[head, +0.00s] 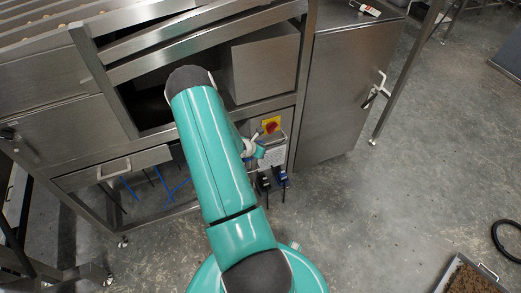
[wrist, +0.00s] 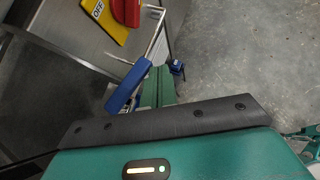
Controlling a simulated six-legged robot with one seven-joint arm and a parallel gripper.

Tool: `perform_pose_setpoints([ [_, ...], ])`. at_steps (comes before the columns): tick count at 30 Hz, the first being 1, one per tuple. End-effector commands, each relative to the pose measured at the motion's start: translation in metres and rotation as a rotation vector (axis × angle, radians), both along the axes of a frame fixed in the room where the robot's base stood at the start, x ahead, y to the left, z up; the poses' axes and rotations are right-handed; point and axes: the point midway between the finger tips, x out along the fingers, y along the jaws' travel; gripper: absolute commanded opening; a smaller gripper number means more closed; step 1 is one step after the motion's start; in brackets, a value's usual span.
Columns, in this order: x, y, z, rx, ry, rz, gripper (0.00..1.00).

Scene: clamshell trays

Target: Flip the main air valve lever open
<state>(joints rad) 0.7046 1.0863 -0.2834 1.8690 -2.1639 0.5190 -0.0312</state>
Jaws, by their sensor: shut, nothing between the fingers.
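The valve lever is a blue handle (wrist: 126,88) in the wrist view, tilted, just left of my fingers. Its far end is by a thin metal bracket, and its near end is close to the dark edge of my gripper body. My gripper (wrist: 161,76) shows as narrow green fingers, shut and empty, close beside the lever's right side. I cannot tell whether they touch it. In the head view my arm covers most of this spot, and I cannot make out the lever clearly.
A yellow plate marked OFF with a red switch (wrist: 126,10) is close above the lever; it also shows in the head view (head: 271,125). Blue-and-black fittings (head: 282,180) hang below. A steel cabinet (head: 345,85) stands right.

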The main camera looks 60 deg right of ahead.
Motion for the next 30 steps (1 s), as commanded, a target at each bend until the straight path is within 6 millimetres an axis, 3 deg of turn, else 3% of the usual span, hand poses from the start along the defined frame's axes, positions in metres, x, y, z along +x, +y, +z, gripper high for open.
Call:
perform_pose_setpoints([
  [18, 0.016, 0.004, -0.001, 0.002, 0.000, 0.002, 0.00],
  [30, 0.015, 0.005, -0.001, 0.001, 0.001, 0.002, 0.00],
])
